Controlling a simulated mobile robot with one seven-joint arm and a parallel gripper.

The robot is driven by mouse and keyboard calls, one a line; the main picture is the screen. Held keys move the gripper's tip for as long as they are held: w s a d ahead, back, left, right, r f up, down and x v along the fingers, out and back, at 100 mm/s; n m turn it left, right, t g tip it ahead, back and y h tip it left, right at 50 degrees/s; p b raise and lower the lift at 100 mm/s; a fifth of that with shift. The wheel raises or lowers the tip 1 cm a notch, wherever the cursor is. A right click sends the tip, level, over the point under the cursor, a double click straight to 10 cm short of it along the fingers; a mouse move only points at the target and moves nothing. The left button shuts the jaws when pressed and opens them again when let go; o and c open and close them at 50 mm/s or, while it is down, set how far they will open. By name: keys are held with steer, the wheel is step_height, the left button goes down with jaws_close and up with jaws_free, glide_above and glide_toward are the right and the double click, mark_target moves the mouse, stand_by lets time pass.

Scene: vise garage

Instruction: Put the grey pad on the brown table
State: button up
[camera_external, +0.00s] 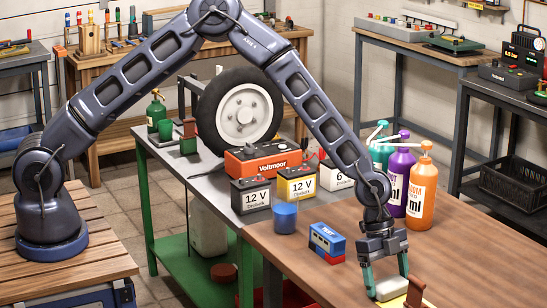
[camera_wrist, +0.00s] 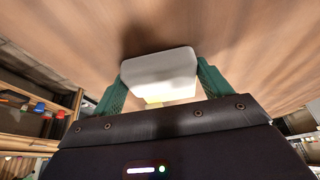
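The grey pad (camera_external: 391,288) is a pale, rounded block at the bottom of the external view. It also shows in the wrist view (camera_wrist: 160,66). My gripper (camera_external: 386,282) points down, with one green finger on each side of the pad, and appears closed on it. In the wrist view the fingers (camera_wrist: 160,80) meet the pad's two sides. The brown table (camera_external: 470,262) has a wooden top and lies below the gripper. A yellow piece (camera_external: 398,302) shows right by the pad's lower edge; whether the pad touches it or the table I cannot tell.
A brown upright block (camera_external: 415,291) stands close right of the gripper. A blue-and-red box (camera_external: 327,240), a blue cup (camera_external: 285,217) and orange (camera_external: 421,195) and purple (camera_external: 399,180) bottles stand farther back. Batteries (camera_external: 297,184) stand behind the cup. The table's right side is clear.

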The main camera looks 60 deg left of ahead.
steer(key=o, duration=0.4)
steer(key=shift+r, duration=0.1)
steer(key=v, duration=1.2)
steer(key=s+a+r+n+t+y, duration=0.15)
steer(key=s+a+r+n, duration=0.35)
steer(key=a+r, duration=0.75)
steer(key=s+a+r+n+t+y, duration=0.1)
steer(key=s+a+r+n+y, duration=0.15)
steer(key=s+a+r, duration=0.95)
steer(key=s+a+r+n+t, duration=0.2)
steer(key=s+a+n, duration=0.8)
steer(key=s+a, duration=1.2)
steer(key=shift+r+y, duration=0.3)
steer(key=shift+r, duration=0.3)
steer(key=shift+n, duration=0.25)
